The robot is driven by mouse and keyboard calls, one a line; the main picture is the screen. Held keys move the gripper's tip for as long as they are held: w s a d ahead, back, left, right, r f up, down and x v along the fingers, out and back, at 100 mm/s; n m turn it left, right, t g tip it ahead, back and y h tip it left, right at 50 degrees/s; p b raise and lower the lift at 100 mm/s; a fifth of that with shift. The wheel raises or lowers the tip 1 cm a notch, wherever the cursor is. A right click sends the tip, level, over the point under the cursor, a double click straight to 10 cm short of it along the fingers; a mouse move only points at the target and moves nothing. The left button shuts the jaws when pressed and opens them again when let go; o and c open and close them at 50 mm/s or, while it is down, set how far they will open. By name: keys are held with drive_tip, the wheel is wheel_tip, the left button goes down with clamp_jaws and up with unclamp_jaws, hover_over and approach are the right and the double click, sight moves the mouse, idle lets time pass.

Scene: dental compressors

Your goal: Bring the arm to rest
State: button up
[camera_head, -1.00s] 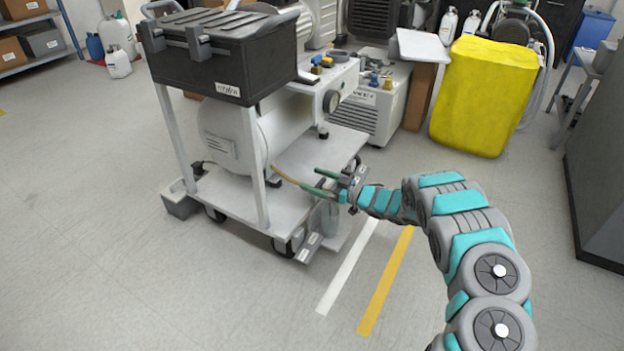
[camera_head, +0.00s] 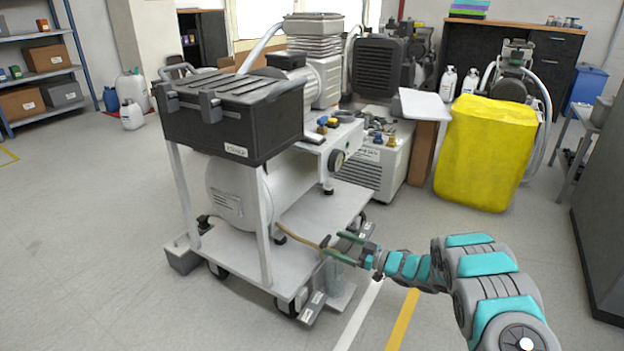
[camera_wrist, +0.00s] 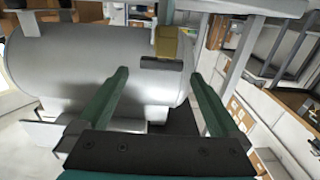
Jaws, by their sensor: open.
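My gripper (camera_head: 335,244) is at the lower middle of the head view, at the end of my grey and teal arm. Its two green fingers point left toward the cart (camera_head: 318,216) with the white tank (camera_head: 232,190). In the wrist view the fingers (camera_wrist: 160,76) are spread apart, with nothing held between them. The grey tank (camera_wrist: 95,62) fills the view behind them.
A black box (camera_head: 235,115) sits on top of the cart frame. A compressor (camera_head: 375,160) stands behind the cart. A yellow covered block (camera_head: 487,152) stands at the right, near a dark grey cabinet (camera_head: 600,230). Open floor (camera_head: 90,230) lies to the left.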

drive_tip(key=w+d+r+m+t+h, duration=0.1)
drive_tip(key=w+d+r+m+h, duration=0.15)
drive_tip(key=d+h, duration=0.35)
drive_tip(key=w+d+r+m+t+h, duration=0.1)
drive_tip(key=w+d+r+h, duration=0.35)
drive_tip(key=d, duration=0.25)
drive_tip(key=s+d+r+m+g+h, duration=0.2)
drive_tip(key=s+d+r+m+h, duration=0.3)
drive_tip(key=s+d+r+h, duration=0.55)
drive_tip(key=s+a+r+m+g+y, duration=0.1)
drive_tip(key=s+a+g, duration=0.1)
drive_tip(key=s, duration=0.6)
drive_tip(key=s+a+r+m+g, duration=0.2)
drive_tip(key=s, duration=0.6)
drive_tip(key=s+a+f+g+y, duration=0.1)
drive_tip(key=s+a+g+y, duration=0.15)
drive_tip(key=s+a, duration=0.7)
drive_tip(key=s+a+f+g+y, duration=0.1)
drive_tip(key=s+a+g, duration=0.25)
drive_tip(key=s, duration=1.05)
drive_tip(key=s+a+f+g+y, duration=0.1)
drive_tip(key=s+a+g+y, duration=0.1)
drive_tip(key=s+a, duration=0.75)
wheel_tip(320, 180, up, 13)
drive_tip(key=s+d+p, duration=0.2)
drive_tip(key=p, duration=1.1)
drive_tip(key=shift+d+r, duration=0.2)
